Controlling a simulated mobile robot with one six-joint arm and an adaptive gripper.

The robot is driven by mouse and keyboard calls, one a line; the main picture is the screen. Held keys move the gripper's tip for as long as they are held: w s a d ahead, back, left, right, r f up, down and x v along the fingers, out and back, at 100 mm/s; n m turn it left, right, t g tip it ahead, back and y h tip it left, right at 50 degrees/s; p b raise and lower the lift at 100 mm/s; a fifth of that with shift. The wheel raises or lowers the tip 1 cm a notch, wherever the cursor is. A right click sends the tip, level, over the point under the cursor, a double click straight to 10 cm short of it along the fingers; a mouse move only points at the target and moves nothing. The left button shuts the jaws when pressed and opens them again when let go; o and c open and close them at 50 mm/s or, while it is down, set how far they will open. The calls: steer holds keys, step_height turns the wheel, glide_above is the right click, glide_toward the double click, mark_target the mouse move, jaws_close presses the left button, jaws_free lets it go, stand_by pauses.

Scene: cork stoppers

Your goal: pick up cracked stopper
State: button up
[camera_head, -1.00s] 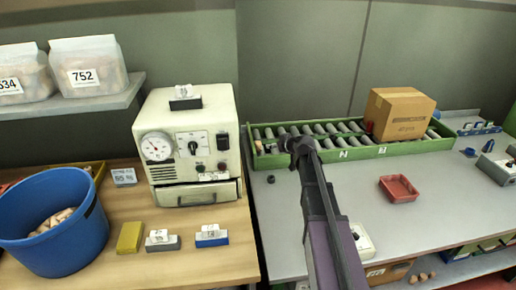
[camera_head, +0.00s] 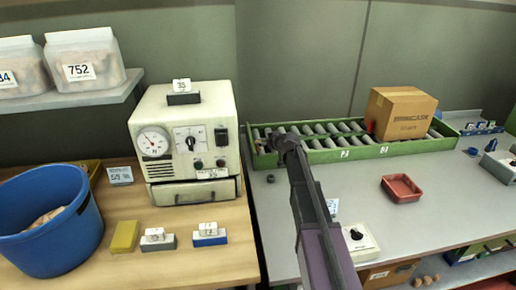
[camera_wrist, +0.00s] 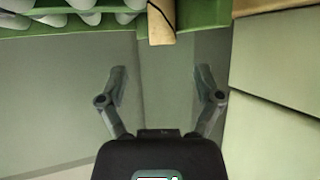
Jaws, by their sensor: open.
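My gripper (camera_head: 287,144) is at the left part of the green roller conveyor in the head view. In the wrist view my gripper (camera_wrist: 162,75) has its two fingers spread wide with nothing between them. A tan, cork-coloured piece (camera_wrist: 162,25) with a thin dark curved line shows at the top edge of the wrist view, beyond the fingertips and by the green rail. It looks like a stopper with a crack, but it is cut off by the frame. I cannot make it out in the head view, where my arm covers part of that area.
The green conveyor (camera_head: 400,148) carries a cardboard box (camera_head: 401,113). A red tray (camera_head: 401,188) lies on the grey bench, with free room around it. On the wooden bench stand a cream instrument (camera_head: 187,140) and a blue bucket (camera_head: 45,230) with tan pieces inside.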

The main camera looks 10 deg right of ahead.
steer(key=shift+b+x, duration=1.2)
steer(key=shift+x, duration=1.4)
steer(key=shift+a+r, duration=0.1)
steer(key=c, duration=0.8)
